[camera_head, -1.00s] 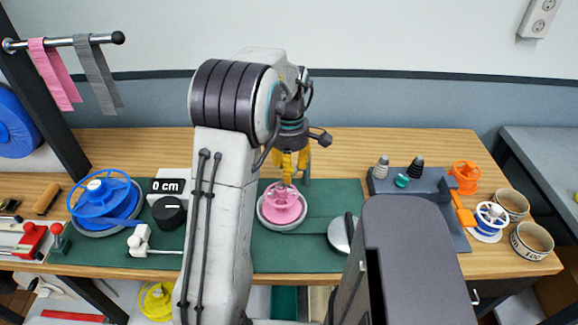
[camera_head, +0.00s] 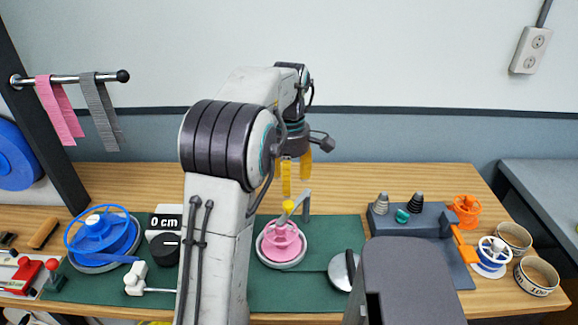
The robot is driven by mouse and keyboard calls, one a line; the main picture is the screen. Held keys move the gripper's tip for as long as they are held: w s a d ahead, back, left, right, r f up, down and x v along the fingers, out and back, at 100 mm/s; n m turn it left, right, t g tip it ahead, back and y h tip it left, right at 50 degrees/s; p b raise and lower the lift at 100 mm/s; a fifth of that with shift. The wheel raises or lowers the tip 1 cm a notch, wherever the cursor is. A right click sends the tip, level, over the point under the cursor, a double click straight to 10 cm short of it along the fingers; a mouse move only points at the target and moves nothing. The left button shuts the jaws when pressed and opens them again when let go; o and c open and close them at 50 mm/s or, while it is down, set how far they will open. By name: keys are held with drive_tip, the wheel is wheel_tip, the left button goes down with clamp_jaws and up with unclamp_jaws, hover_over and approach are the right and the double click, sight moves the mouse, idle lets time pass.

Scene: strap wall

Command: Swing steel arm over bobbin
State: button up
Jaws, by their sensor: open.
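The pink bobbin (camera_head: 281,241) sits on a round pale base on the green mat (camera_head: 330,231). A grey steel arm (camera_head: 305,205) stands just behind it, with a bent bar reaching toward the bobbin and a yellow knob (camera_head: 289,206) near the bobbin's top. My gripper (camera_head: 296,176) has yellow fingers, pointing down, spread apart and empty. It hangs above and behind the bobbin, clear of the knob. My own arm hides part of the mat to the left.
A blue reel (camera_head: 100,233) and a black dial (camera_head: 167,250) with a "0 cm" display stand left. A round metal disc (camera_head: 342,269) lies right of the bobbin. A dark tray (camera_head: 425,240) with cones, an orange spool (camera_head: 466,209) and tape rolls (camera_head: 536,275) are farther right.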

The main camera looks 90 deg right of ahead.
drive_tip(key=shift+r, duration=1.9)
